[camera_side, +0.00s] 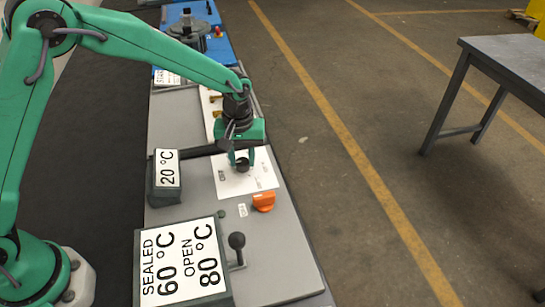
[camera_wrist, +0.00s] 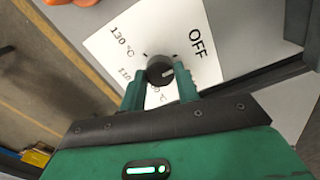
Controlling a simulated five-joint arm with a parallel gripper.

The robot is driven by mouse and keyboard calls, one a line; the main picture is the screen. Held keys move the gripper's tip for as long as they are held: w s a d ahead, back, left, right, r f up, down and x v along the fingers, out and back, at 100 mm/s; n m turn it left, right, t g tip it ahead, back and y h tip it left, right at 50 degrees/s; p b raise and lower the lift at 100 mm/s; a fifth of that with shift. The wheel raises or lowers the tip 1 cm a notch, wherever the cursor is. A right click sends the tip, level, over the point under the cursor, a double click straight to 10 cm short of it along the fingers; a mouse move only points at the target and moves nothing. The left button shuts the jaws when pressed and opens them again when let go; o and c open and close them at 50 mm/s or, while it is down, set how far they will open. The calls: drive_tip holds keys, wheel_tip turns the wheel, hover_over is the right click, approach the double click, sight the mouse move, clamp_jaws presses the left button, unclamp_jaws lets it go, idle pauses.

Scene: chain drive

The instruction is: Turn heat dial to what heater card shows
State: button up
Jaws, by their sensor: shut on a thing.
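The heat dial (camera_wrist: 160,69) is a round black knob on a white plate (camera_wrist: 115,45). The plate is printed OFF, 130 °C and 110 °C; another label is partly hidden by my fingers. A short pale mark shows on the knob, but its exact setting is hard to tell. My gripper (camera_wrist: 161,82) is shut on the dial, one finger on each side. In the side view my gripper (camera_side: 240,157) reaches down onto the dial (camera_side: 243,166). A large white card (camera_side: 180,262) reads SEALED 60 °C, OPEN 80 °C. I cannot tell whether it is the heater card.
A dark box (camera_side: 165,188) showing 20 °C stands left of the dial plate. An orange knob (camera_side: 263,201) and a black ball-topped lever (camera_side: 237,243) are nearer the front. Blue-based equipment (camera_side: 190,30) stands at the far end. The floor to the right is open up to a grey table (camera_side: 500,60).

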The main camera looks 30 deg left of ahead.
sight(243, 161)
drive_tip(key=shift+m, duration=0.4)
drive_tip(key=m, duration=1.1)
idle(0.3)
drive_tip(key=o, duration=1)
drive_tip(key=shift+c, duration=0.2)
drive_tip(key=shift+r, duration=0.15)
wheel_tip(243, 161, up, 7)
drive_tip(key=shift+f, duration=0.1)
drive_tip(key=shift+r, duration=0.4)
